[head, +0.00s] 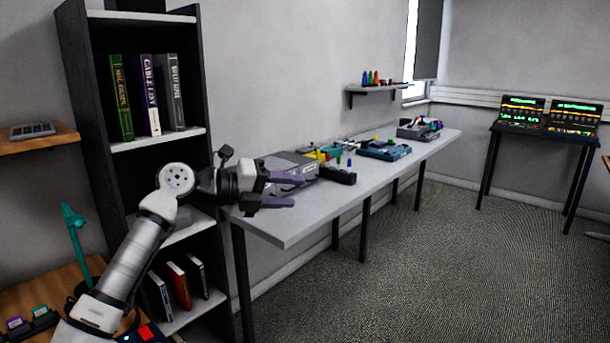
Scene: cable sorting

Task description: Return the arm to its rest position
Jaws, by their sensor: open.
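My arm (130,255) reaches up from the lower left and bends at a round joint toward the right. My gripper (292,194) is at its end, with its two purple fingers apart and nothing between them. In the picture it overlaps the near left end of the long grey table (300,222) and appears in front of it. I cannot tell the exact gap between the gripper and the table edge. The arm covers part of the black bookshelf (188,78) behind it.
On the long table are a grey box (290,165), a dark holder with coloured pegs (338,176), a blue tray (385,150) and a farther device (419,130). A small desk (22,290) is at lower left. Carpet (400,270) is clear at right. Two screens (548,113) stand far right.

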